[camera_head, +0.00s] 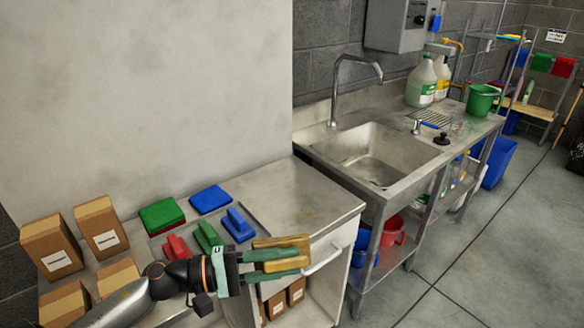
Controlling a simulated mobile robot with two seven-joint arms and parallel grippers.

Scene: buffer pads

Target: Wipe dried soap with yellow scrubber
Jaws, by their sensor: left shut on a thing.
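My left gripper (286,258) reaches in from the bottom left and is shut on the yellow scrubber (283,242). It holds the scrubber above the front edge of the steel counter (305,190), and the green fingers hide part of it. A faint brownish patch (310,214) marks the counter top just beyond the scrubber. I cannot tell whether this is the dried soap. My right gripper is not in view.
Cardboard boxes (50,247) stand at left. A sink (375,155) adjoins at right. The counter's back right is clear.

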